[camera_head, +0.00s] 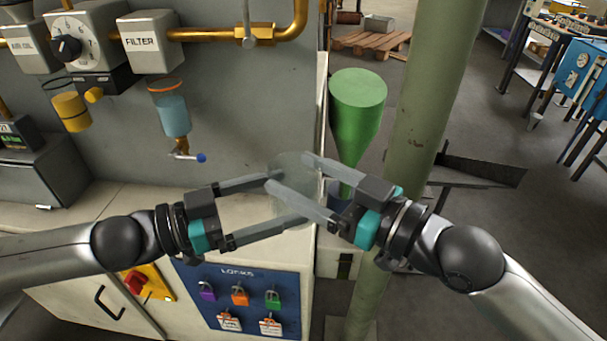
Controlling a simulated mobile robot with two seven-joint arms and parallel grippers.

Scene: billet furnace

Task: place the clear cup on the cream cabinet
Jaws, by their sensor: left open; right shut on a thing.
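The clear cup (291,170) is see-through and faint, over the right end of the cream cabinet (262,240). My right gripper (287,171) comes from the right and is shut on the cup, with one finger on each side. My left gripper (294,195) comes from the left and is open. Its fingertips reach around the cup's lower part; I cannot tell whether they touch it. The fingers hide parts of the cup. I cannot tell whether its base touches the cabinet top.
A grey panel with a filter unit (153,42) and brass pipe (215,35) rises behind the cabinet. A green funnel-shaped object (357,105) and a green post (428,100) stand close on the right. The cabinet's front carries a blue lock board (240,285).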

